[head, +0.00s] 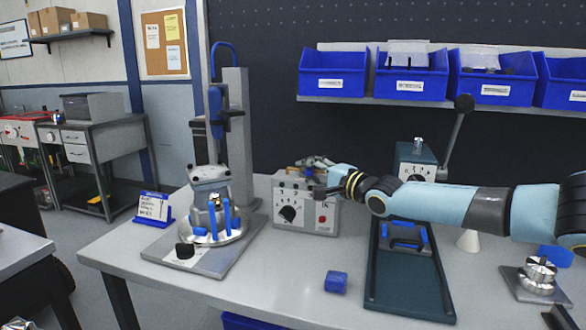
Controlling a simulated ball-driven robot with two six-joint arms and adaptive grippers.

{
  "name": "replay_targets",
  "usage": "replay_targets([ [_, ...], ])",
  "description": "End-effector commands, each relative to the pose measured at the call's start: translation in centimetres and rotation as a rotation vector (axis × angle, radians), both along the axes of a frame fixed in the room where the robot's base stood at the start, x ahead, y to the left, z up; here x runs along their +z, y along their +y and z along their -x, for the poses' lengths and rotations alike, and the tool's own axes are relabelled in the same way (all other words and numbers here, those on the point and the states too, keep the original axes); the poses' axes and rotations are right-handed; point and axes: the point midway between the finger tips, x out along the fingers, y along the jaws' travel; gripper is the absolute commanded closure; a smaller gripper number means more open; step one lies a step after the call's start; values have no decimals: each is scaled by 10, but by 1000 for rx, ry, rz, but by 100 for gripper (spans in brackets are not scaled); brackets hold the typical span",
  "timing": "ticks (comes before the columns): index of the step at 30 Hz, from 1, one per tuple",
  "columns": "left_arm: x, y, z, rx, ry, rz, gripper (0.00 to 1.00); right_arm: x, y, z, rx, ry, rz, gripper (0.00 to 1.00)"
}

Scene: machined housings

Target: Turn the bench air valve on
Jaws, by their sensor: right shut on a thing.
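A light grey control box (305,207) stands at the back middle of the bench, with a black dial and a red button on its front. My right gripper (318,182) reaches in from the right to the box's upper right part. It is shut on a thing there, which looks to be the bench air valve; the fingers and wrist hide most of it. Grey metal parts show just behind and above the box, but I cannot tell whether they belong to the valve. The valve's handle position cannot be read. My left gripper is not in view.
A press (212,215) with blue pins stands left of the box. A dark green fixture (408,285) and a blue block (336,282) lie in front. A lever machine (418,160) is behind my right arm. Blue bins (335,75) hang above.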

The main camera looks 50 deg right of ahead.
Motion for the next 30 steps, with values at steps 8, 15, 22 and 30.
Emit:
replay_targets([
  [8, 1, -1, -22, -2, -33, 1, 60, -3, 0, 1, -2, 6, -2, 70],
  [15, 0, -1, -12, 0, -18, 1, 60, -1, 1, 0, 0, 2, -1, 62],
  [22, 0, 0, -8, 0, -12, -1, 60, -1, 1, 5, 2, 0, 0, 62],
  [30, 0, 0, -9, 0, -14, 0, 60, -2, 4, 36, 6, 5, 3, 62],
])
